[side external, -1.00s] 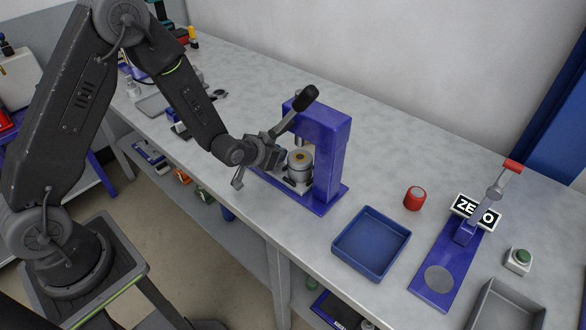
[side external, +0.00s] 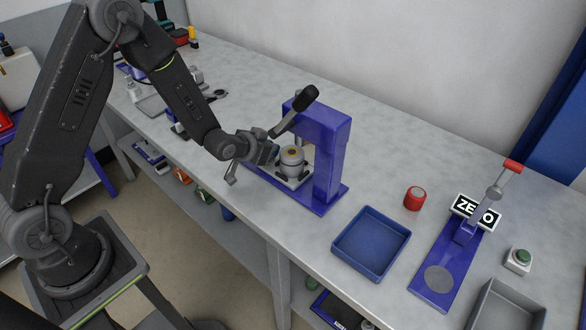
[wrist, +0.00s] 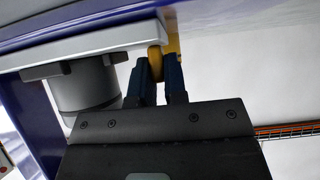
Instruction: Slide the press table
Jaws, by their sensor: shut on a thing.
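The blue press (side external: 330,155) stands on the bench with its black-handled lever (side external: 303,99) raised. Its light grey press table (side external: 292,184) sits low on the blue base and carries a grey round part (side external: 291,164) with a brassy centre. In the wrist view the press table (wrist: 95,48) is a pale plate, with the grey part (wrist: 85,88) beside it. A yellow knob (wrist: 155,63) is at the plate's edge. My gripper (wrist: 157,76) is shut on this knob, one blue finger on each side. In the side view my gripper (side external: 273,154) is left of the round part, its fingertips partly hidden.
A blue tray (side external: 371,213), a red cylinder (side external: 415,198) and a blue lever stand with a ZERO sign (side external: 476,211) are to the right. Several tools lie behind my arm.

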